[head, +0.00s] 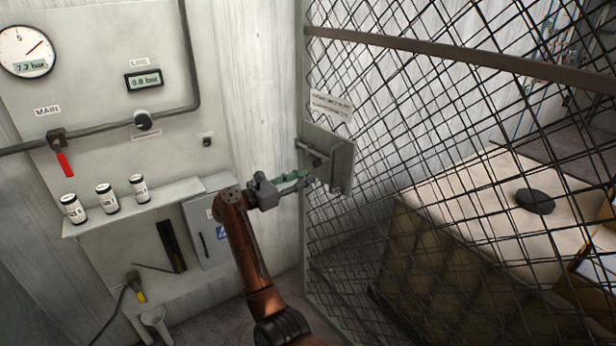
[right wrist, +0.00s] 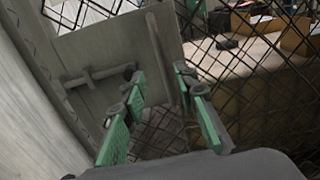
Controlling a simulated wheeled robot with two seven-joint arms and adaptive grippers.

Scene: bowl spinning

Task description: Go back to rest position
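My right gripper (head: 306,180) is at the latch plate (head: 340,158) of a wire-mesh gate, its arm rising from the bottom of the head view. In the right wrist view the green fingers of this gripper (right wrist: 160,115) stand apart, with nothing seen between them. The grey latch plate (right wrist: 100,55) is just ahead of them. A bolt handle (right wrist: 98,76) sticks out across the plate, to the left of the fingers and apart from them. My left gripper does not show in either view.
The mesh gate (head: 440,110) fills the right side. Behind it is a table (head: 460,205) with a dark round object (head: 534,201). On the left, a panel carries a gauge (head: 27,52), a red lever (head: 65,164) and a shelf (head: 150,204) with three canisters.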

